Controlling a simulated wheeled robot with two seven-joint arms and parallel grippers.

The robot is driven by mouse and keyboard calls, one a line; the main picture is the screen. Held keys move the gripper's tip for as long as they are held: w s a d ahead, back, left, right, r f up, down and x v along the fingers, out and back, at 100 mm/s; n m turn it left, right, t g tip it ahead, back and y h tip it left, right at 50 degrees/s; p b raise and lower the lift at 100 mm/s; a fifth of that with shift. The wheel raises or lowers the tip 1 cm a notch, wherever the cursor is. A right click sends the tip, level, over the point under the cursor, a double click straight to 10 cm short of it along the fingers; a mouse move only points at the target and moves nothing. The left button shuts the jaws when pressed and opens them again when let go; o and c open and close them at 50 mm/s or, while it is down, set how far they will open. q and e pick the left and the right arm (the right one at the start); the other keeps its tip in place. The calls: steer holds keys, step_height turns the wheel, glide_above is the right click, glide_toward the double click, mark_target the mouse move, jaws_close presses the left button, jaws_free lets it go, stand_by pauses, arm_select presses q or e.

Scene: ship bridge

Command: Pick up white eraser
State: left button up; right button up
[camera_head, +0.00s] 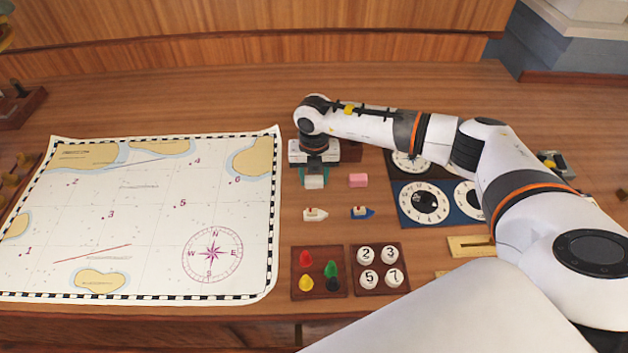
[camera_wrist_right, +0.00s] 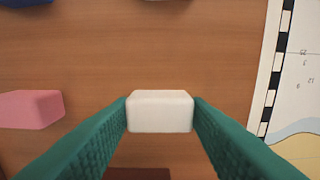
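The white eraser (camera_head: 314,182) is a small block to the right of the chart, left of the pink eraser. In the right wrist view the white eraser (camera_wrist_right: 160,111) sits between the two green fingers. My right gripper (camera_head: 314,177) points down over it, with a finger against each side and no visible gap. It also shows in the wrist view (camera_wrist_right: 160,104). I cannot tell whether the eraser is clear of the table. My left gripper is not in view.
A pink eraser (camera_head: 358,180) lies just right of the gripper. A chart (camera_head: 140,215) covers the left. Dial plates (camera_head: 408,213) lie right.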

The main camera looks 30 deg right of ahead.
mark_target(314, 178)
steer(key=c, duration=0.4)
step_height(314, 178, up, 10)
steer(key=b, duration=0.3)
steer(key=shift+c, duration=0.2)
